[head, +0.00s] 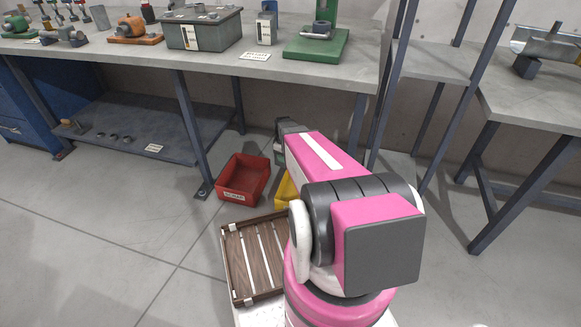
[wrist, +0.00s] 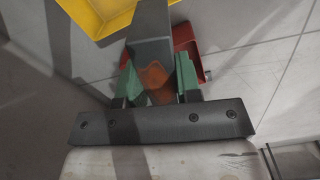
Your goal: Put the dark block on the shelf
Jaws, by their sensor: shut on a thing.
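My gripper (wrist: 156,68) shows in the wrist view with its green fingers shut on a dark grey block (wrist: 150,48). An orange-brown patch (wrist: 154,80) shows between the fingers; I cannot tell whether it belongs to the block. In the head view my arm reaches forward below the bench top, and the gripper end (head: 287,127) is small and partly hidden by the arm. The held block cannot be made out there. A low grey shelf (head: 130,130) lies under the bench at the left, with several small parts on it.
The bench top (head: 290,72) carries several machine parts. A red bin (head: 243,178) and a yellow bin (head: 284,190) stand on the floor near the arm. A slatted wooden crate (head: 256,258) is closer. Bench legs (head: 190,130) stand nearby. Floor at left is clear.

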